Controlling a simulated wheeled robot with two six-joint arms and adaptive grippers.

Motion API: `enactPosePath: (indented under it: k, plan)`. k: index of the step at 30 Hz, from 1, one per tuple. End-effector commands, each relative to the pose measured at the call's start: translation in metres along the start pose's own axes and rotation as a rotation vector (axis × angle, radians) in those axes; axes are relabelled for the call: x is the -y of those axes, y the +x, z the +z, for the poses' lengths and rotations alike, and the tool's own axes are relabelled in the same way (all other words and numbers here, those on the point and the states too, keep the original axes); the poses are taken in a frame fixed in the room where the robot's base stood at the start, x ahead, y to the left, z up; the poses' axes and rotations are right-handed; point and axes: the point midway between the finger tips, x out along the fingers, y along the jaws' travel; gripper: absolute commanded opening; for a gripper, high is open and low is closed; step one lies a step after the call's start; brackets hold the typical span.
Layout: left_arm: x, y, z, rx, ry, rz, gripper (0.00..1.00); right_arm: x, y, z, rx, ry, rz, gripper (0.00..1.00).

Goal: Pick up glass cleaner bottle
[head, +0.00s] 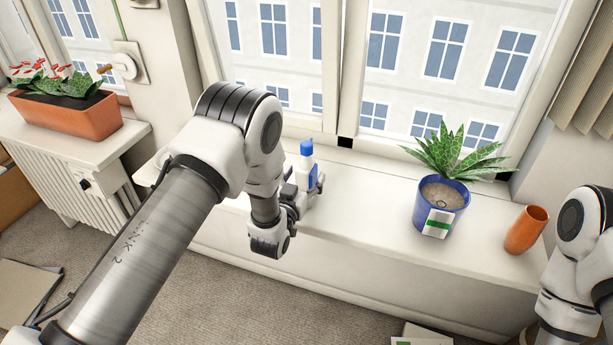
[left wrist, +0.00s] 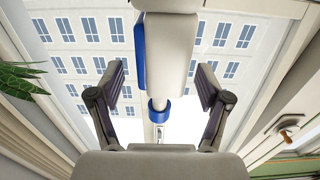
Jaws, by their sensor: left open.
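The glass cleaner bottle (head: 305,165), white with a blue top and a blue label, stands upright on the window sill. My left gripper (head: 303,190) is at the bottle, low on its body, and partly hides it. In the left wrist view the bottle (left wrist: 170,50) fills the upper middle. It lies between the two spread fingers of the left gripper (left wrist: 162,80), with a visible gap on each side. The left gripper is open and holds nothing. Part of my right arm shows at the right edge, but its gripper is out of view.
A blue pot (head: 458,196) with a spiky plant stands on the sill (head: 365,200) to the right, and an orange cup (head: 526,230) beyond it. The window is close behind the bottle. A terracotta planter (head: 75,118) sits over a radiator at left. The sill between bottle and pot is clear.

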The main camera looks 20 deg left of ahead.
Motion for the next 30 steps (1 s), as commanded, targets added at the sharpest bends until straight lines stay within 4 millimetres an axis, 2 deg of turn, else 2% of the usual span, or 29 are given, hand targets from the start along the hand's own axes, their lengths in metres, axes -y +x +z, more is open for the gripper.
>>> enactPosePath:
  k: [1, 4, 10, 11, 15, 17, 18, 30]
  plan:
    - [0.001, 0.009, -0.004, -0.001, -0.001, -0.001, 0.77, 0.0, -0.008, 0.0, -0.001, 0.0, 0.0, 0.4]
    - [0.001, 0.022, -0.002, 0.001, 0.0, -0.001, 0.77, 0.0, -0.009, 0.0, -0.001, 0.0, 0.0, 0.4]
    - [0.001, 0.024, 0.001, 0.003, 0.0, -0.001, 0.77, 0.0, -0.008, 0.0, 0.0, 0.0, 0.0, 0.4]
    - [0.001, 0.024, 0.001, 0.003, 0.0, -0.001, 0.74, 0.0, -0.008, 0.0, 0.0, 0.0, 0.0, 0.4]
    - [0.001, 0.024, 0.001, 0.004, 0.0, -0.001, 0.24, 0.0, -0.008, 0.0, 0.0, 0.0, 0.0, 0.4]
    - [0.0, 0.024, 0.001, 0.004, 0.0, 0.0, 0.03, 0.0, -0.008, 0.0, -0.001, 0.0, 0.0, 0.4]
    - [0.0, 0.024, 0.001, 0.004, 0.0, 0.0, 0.0, 0.0, -0.008, 0.0, -0.001, 0.0, 0.0, 0.4]
    - [0.0, 0.024, -0.003, 0.002, 0.0, 0.0, 0.0, 0.0, -0.006, 0.0, -0.001, 0.0, 0.0, 0.4]
